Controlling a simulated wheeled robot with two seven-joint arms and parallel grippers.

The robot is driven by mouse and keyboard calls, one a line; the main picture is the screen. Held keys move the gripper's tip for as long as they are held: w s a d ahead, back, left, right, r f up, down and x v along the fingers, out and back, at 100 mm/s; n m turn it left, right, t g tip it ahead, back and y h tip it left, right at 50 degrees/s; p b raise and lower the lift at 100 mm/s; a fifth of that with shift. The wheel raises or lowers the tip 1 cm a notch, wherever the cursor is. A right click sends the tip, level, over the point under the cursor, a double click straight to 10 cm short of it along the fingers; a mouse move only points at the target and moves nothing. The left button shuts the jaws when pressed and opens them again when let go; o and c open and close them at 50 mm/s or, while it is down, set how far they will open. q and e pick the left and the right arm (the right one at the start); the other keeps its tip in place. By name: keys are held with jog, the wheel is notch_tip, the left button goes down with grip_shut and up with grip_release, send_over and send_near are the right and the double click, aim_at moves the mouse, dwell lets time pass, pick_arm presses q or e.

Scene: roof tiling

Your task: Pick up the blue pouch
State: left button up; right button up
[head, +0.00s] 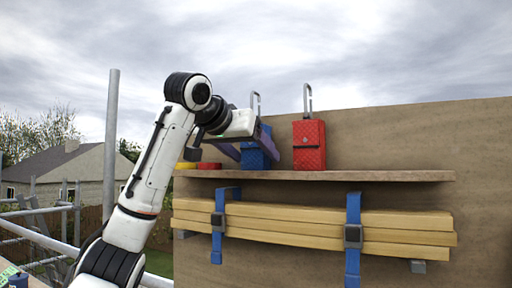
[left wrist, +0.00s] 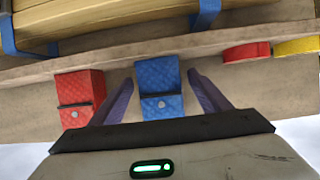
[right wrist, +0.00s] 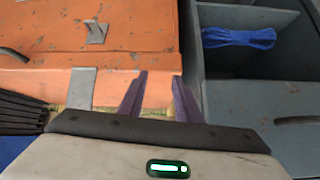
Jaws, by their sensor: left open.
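The blue pouch (head: 256,150) stands on the wooden shelf (head: 400,176), with a grey carabiner (head: 256,103) at its top. My left gripper (head: 252,142) is at the pouch and partly hides it in the head view. In the left wrist view the blue pouch (left wrist: 160,88) sits between the two open purple fingers of my left gripper (left wrist: 160,98), with gaps on both sides. My right gripper (right wrist: 160,88) is away from the shelf, its fingers apart and empty over an orange case (right wrist: 100,50).
A red pouch (head: 309,145) with a carabiner stands right of the blue one. Red tape (head: 209,166) and yellow tape (head: 185,166) lie at the shelf's left end. Strapped timber (head: 300,224) hangs below. A blue rope coil (right wrist: 238,38) lies in a grey compartment.

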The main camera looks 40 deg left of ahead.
pick_arm(q)
jog(key=shift+x, duration=1.15)
jog(key=c, duration=1.4)
jog(key=shift+r, duration=0.1)
jog(key=shift+c, duration=0.2)
